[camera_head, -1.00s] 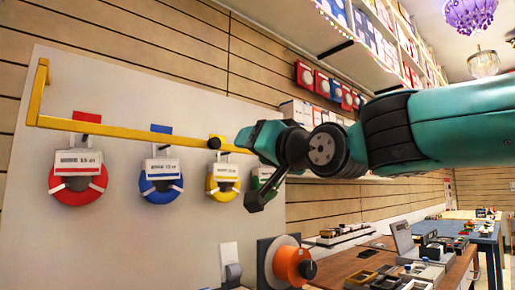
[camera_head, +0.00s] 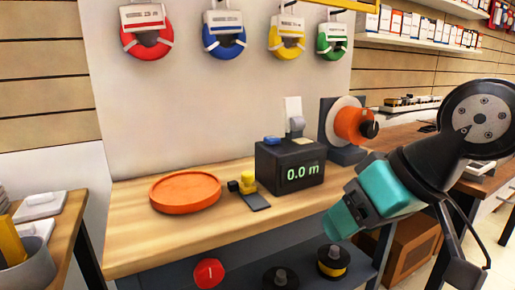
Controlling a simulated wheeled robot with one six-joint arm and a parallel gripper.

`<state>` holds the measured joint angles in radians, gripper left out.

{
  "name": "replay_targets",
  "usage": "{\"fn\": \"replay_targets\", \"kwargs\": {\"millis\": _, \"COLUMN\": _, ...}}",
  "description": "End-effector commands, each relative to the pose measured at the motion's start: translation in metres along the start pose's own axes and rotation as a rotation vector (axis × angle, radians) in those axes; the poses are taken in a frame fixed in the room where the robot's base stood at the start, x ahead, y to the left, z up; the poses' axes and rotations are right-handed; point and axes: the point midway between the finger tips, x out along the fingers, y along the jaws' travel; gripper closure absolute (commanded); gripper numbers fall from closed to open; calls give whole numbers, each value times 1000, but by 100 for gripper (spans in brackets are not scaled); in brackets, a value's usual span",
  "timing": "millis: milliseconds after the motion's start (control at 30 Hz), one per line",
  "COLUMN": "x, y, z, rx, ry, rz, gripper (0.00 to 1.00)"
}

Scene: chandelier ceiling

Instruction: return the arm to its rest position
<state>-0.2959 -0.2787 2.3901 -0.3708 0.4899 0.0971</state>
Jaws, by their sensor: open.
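My arm comes in from the right edge in the head view. My gripper (camera_head: 402,248) hangs at the lower right, in front of the right end of the wooden workbench (camera_head: 125,245). Its teal part and its dark bar stand apart, so it is open. I see nothing held between them. The gripper hides part of the bench's right end and the lower shelf.
An orange round tray (camera_head: 185,192), a small yellow-and-black device (camera_head: 247,186) and a black box reading 0.0 m (camera_head: 290,165) stand on the bench. An orange spool (camera_head: 352,124) is behind the gripper. Several coloured rings hang above. A grey bin (camera_head: 35,265) is at lower left.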

Motion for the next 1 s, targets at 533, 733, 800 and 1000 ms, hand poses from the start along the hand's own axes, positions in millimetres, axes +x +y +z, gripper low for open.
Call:
{"fn": "replay_targets", "kwargs": {"millis": 533, "x": -73, "y": -36, "z": 64, "rx": -85, "ry": -369, "rz": -95, "gripper": 43}}
{"fn": "replay_targets", "kwargs": {"millis": 733, "x": -130, "y": -52, "z": 29, "rx": -84, "ry": -367, "rz": -95, "gripper": 43}}
{"fn": "replay_targets", "kwargs": {"millis": 800, "x": -144, "y": -56, "z": 19, "rx": -84, "ry": -367, "rz": -95, "gripper": 43}}
{"fn": "replay_targets", "kwargs": {"millis": 1000, "x": -165, "y": -62, "z": 7, "rx": -84, "ry": -367, "rz": -94, "gripper": 43}}
